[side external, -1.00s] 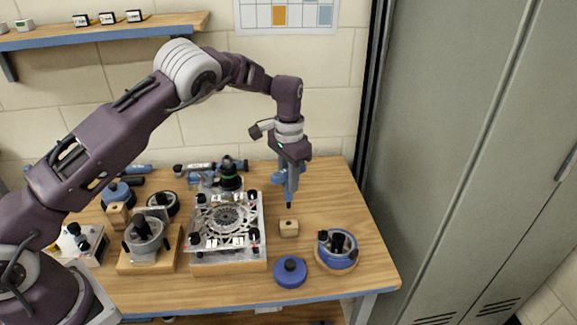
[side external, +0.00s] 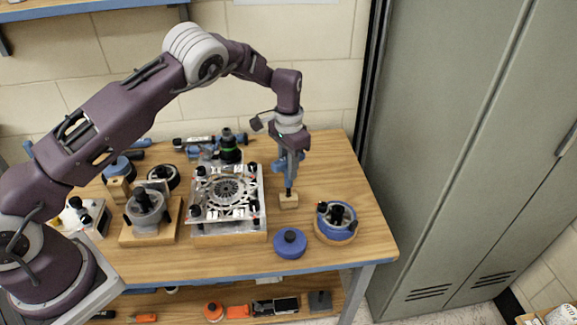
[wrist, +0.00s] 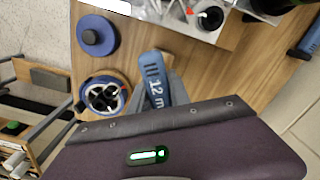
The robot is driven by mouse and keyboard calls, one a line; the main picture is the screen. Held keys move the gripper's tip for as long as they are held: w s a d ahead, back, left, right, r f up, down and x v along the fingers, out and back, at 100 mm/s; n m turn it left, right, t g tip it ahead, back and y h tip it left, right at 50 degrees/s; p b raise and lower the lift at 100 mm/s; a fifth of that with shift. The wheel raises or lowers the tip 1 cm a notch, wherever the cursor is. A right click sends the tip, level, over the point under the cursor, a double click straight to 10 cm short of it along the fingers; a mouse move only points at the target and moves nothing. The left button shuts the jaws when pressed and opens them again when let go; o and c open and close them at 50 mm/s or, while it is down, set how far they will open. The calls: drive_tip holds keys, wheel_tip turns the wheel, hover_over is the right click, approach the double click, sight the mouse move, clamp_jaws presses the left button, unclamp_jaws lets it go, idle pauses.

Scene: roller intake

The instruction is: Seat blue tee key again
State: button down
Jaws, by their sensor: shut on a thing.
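My gripper (side external: 290,158) is shut on the blue tee key (side external: 280,165) and holds it upright with the shaft pointing down. The key's dark lower tip meets the top of a small wooden block (side external: 289,201) on the bench. I cannot tell how far the tip is inside the block. In the wrist view the key's blue handle (wrist: 157,80), marked "12 m…", shows between the fingers of my gripper (wrist: 165,95).
A blue round housing (side external: 337,221) on a wooden base stands to the right of the block, and a blue knobbed lid (side external: 290,244) lies in front. A clear-topped fixture (side external: 228,232) is close on the left. A grey locker (side external: 450,150) stands beyond the bench's right edge.

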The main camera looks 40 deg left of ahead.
drive_tip(key=shift+f, duration=0.65)
drive_tip(key=shift+f, duration=1.2)
idle(0.6)
drive_tip(key=c, duration=1.5)
unclamp_jaws()
drive_tip(key=shift+c, duration=0.2)
drive_tip(key=shift+r, duration=0.1)
drive_tip(key=shift+r, duration=1.45)
drive_tip(key=o, duration=0.6)
